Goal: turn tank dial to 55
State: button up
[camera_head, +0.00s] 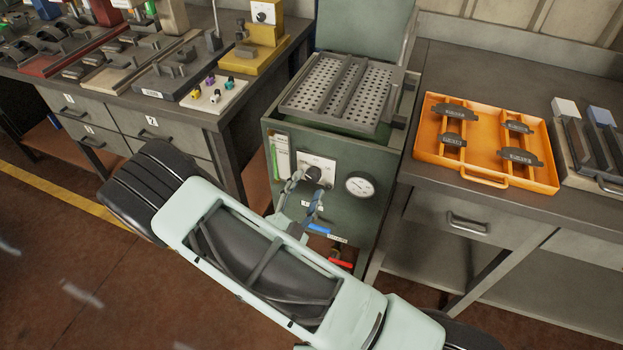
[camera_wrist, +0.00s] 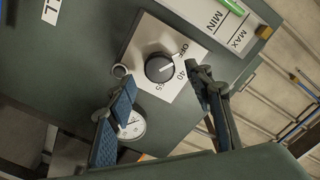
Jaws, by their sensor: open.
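The tank dial is a round black knob (camera_head: 314,173) on a white plate (camera_head: 327,164) on the front of the green tank (camera_head: 376,215). The wrist view shows the dial (camera_wrist: 159,68) with the marks OFF, 40 and 55. Its white pointer line points roughly between OFF and 40. My gripper (camera_head: 304,194) is in front of the plate, close to the dial. In the wrist view my gripper (camera_wrist: 161,80) is open, with one finger on each side of the knob. I cannot tell whether either finger touches it.
A round gauge (camera_head: 360,186) sits right of the dial. A blue handle (camera_head: 318,228) and a red handle (camera_head: 341,263) are below. A perforated rack (camera_head: 343,92) lies on the tank top. An orange tray (camera_head: 487,180) with several brake parts is on the right bench.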

aim_at(312, 178)
jog(key=shift+x, duration=1.75)
jog(key=c, duration=1.2)
jog(key=shift+o, duration=0.2)
